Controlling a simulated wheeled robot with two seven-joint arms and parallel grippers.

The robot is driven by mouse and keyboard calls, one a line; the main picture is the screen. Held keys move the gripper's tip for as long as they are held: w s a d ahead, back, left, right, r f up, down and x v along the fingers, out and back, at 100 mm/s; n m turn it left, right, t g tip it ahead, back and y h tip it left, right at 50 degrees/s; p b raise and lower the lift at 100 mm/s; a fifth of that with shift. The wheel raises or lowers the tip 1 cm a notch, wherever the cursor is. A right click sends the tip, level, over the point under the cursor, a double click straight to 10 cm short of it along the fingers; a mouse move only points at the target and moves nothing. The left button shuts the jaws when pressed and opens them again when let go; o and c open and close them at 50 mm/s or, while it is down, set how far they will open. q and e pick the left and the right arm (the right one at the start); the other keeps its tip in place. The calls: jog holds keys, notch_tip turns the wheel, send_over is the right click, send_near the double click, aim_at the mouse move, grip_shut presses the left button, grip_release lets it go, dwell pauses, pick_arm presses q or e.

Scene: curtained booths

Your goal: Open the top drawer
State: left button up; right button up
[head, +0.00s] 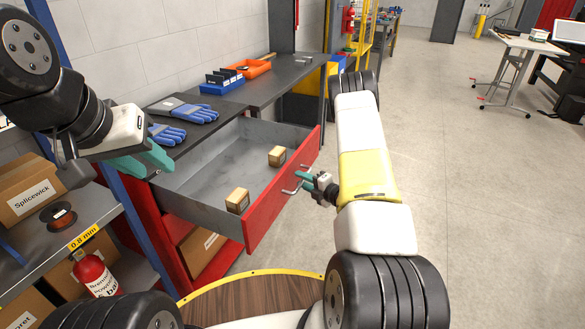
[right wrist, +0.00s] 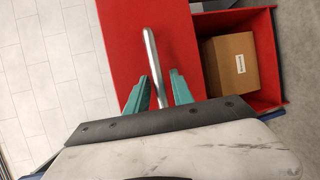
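The top drawer (head: 205,172) of the red cabinet is pulled well out in the head view. Its grey inside holds two small cardboard boxes (head: 237,200) (head: 277,156). Its red front (head: 268,208) carries a silver bar handle (head: 298,178). My right gripper (head: 308,178) is at the handle. In the right wrist view the handle (right wrist: 151,58) passes between the two teal fingers (right wrist: 157,92), with gaps on both sides, so the gripper is open around it. My left gripper (head: 152,160) is near the drawer's left end; its finger opening is unclear.
Blue gloves (head: 190,112) lie on the dark worktop, with a blue bin (head: 222,84) and an orange tray (head: 250,68) behind. A shelf with boxes (head: 28,192) and a fire extinguisher (head: 95,275) stands at left.

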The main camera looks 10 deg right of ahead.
dwell(0.3)
jog(key=v, duration=0.7)
jog(key=shift+s+d, duration=0.15)
jog(key=shift+s, duration=0.15)
jog(key=shift+r, duration=0.15)
jog(key=w+d+r+m+h, duration=0.35)
jog(key=w+r+m, duration=0.2)
jog(key=r, duration=0.55)
notch_tip(320, 180, up, 13)
jog(key=s+m+g+h, duration=0.2)
jog(key=m+h, duration=0.3)
jog(key=m, duration=0.3)
jog(key=s+a+r+m+g, duration=0.1)
jog(key=s+a+r+m, duration=0.2)
jog(key=s, duration=0.7)
jog(key=s+a+r+m+g+y, duration=0.1)
jog(key=s+a+r+m+g, duration=0.1)
jog(key=s+a, duration=0.4)
jog(key=s+a+r+m+g+y, duration=0.1)
jog(key=s+a+r+m, duration=0.3)
jog(key=s, duration=1)
jog(key=shift+s+a+r+m+g, duration=0.3)
jog(key=shift+m+g, duration=0.4)
jog(key=shift+m, duration=0.35)
